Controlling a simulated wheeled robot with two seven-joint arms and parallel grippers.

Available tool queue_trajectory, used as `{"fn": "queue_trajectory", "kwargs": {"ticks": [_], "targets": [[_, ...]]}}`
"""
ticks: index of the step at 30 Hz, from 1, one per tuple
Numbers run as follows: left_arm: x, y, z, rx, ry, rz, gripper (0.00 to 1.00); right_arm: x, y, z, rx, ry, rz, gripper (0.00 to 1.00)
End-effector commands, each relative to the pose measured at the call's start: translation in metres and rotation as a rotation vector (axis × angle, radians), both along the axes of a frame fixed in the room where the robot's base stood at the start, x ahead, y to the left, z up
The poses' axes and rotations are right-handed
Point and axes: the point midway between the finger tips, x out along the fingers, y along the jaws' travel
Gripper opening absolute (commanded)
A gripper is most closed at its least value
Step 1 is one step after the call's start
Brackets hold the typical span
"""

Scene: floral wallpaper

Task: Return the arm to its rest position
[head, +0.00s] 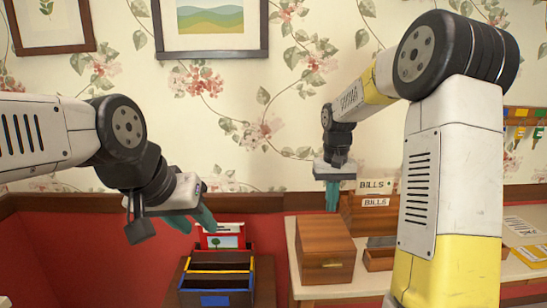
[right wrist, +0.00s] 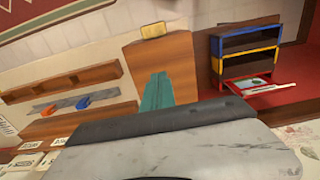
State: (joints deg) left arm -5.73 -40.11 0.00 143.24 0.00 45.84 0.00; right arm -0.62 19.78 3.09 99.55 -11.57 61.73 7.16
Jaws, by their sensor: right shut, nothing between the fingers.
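My right arm reaches over the desk in the head view. Its gripper (head: 332,198) points down with its teal fingers together and nothing between them, just above or behind the back edge of a wooden box (head: 325,243). The right wrist view shows the same teal fingers (right wrist: 157,92) closed in front of the wooden box (right wrist: 178,60). My left gripper (head: 193,220) hangs at the left with its teal fingers spread apart and empty, above and beside a stacked tray holder (head: 217,283).
The pale desk (head: 345,291) also bears a wooden file holder with labels reading BILLS (head: 375,186) and papers (head: 522,230) at the right. A key rack (head: 522,115) hangs on the right wall.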

Motion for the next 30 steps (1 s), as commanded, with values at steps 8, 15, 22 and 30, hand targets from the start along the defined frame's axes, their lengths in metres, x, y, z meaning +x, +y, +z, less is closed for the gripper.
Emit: {"fn": "queue_trajectory", "kwargs": {"ticks": [8,15,22,30], "targets": [[0.000,0.000,0.000,0.000,0.000,0.000,0.36,-0.046,0.002,0.050,0.033,-0.114,0.004,0.00],[0.000,0.000,0.000,0.000,0.000,0.000,0.36,-0.129,0.009,0.096,0.093,-0.289,0.013,0.00],[0.000,0.000,0.000,0.000,0.000,0.000,0.36,-0.202,0.016,0.107,0.152,-0.446,0.018,0.00],[0.000,0.000,0.000,0.000,0.000,0.000,0.36,-0.240,0.021,0.101,0.190,-0.540,0.021,0.00]]}}
